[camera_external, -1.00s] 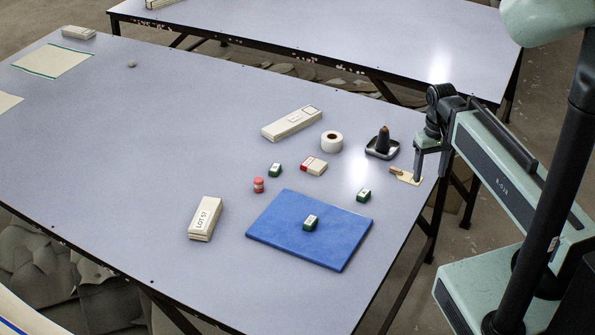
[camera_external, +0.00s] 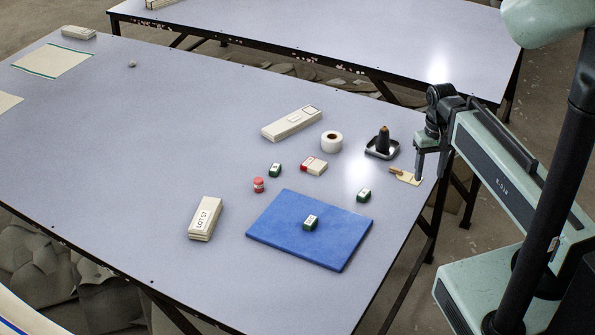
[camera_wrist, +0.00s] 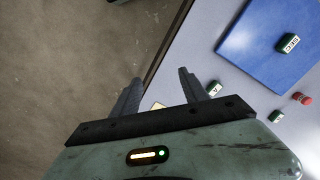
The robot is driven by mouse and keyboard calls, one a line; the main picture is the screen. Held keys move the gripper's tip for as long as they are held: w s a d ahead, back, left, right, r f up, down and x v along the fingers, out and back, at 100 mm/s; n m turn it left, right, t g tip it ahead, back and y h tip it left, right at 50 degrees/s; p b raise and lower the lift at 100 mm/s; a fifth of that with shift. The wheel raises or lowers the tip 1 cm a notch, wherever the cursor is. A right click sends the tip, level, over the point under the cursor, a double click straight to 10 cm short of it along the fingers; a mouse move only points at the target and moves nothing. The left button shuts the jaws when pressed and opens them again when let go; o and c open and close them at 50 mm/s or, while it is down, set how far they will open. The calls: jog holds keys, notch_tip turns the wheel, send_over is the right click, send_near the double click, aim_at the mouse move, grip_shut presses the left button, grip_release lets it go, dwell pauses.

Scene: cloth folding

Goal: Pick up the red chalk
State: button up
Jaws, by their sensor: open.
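The small red cylinder (camera_external: 258,185), which looks like the red chalk, stands on the grey table left of the blue mat. It also shows at the right of the wrist view (camera_wrist: 302,98). My gripper (camera_external: 418,177) is at the table's right edge, by a tan scraper-like piece, well to the right of the red cylinder. In the wrist view my gripper (camera_wrist: 161,88) has its fingers apart with nothing between them. The red cylinder lies outside the fingers.
Green blocks (camera_external: 275,170) and a red-and-white box (camera_external: 314,166) stand near the cylinder. The blue mat (camera_external: 275,245) bears another green block. A tape roll (camera_external: 332,141), a dark cone on a tray (camera_external: 383,143) and a LOT 57 stack (camera_external: 205,219) stand around. The table's left half is mostly clear.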

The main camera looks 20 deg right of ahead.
jog(key=w+a+m+t+y, duration=0.1)
jog(key=w+a+m+y, duration=0.2)
jog(key=w+a+m, duration=0.45)
jog(key=m+t+y+b, duration=0.2)
jog(key=m+y+b, duration=0.9)
jog(key=b, duration=1.6)
send_near(259, 182)
jog(key=shift+w+a+f+m+h, duration=0.2)
jog(key=shift+w+a+f+m, duration=0.15)
jog(key=shift+w, duration=0.2)
jog(key=shift+w+a+f+m+h, duration=0.2)
jog(key=shift+w+a+f+m, duration=0.15)
jog(key=shift+w, duration=0.2)
jog(key=shift+s+a+f+b, duration=0.15)
jog(key=shift+a+f+b, duration=0.1)
jog(key=shift+b, duration=0.15)
jog(key=shift+a+r, duration=0.1)
jog(key=shift+b+x, duration=0.3)
jog(key=shift+x, duration=0.6)
jog(key=b+x, duration=0.1)
jog(key=x, duration=0.4)
jog(key=shift+a+b, duration=0.35)
jog(key=shift+a, duration=0.1)
jog(key=shift+r, duration=0.1)
grip_shut()
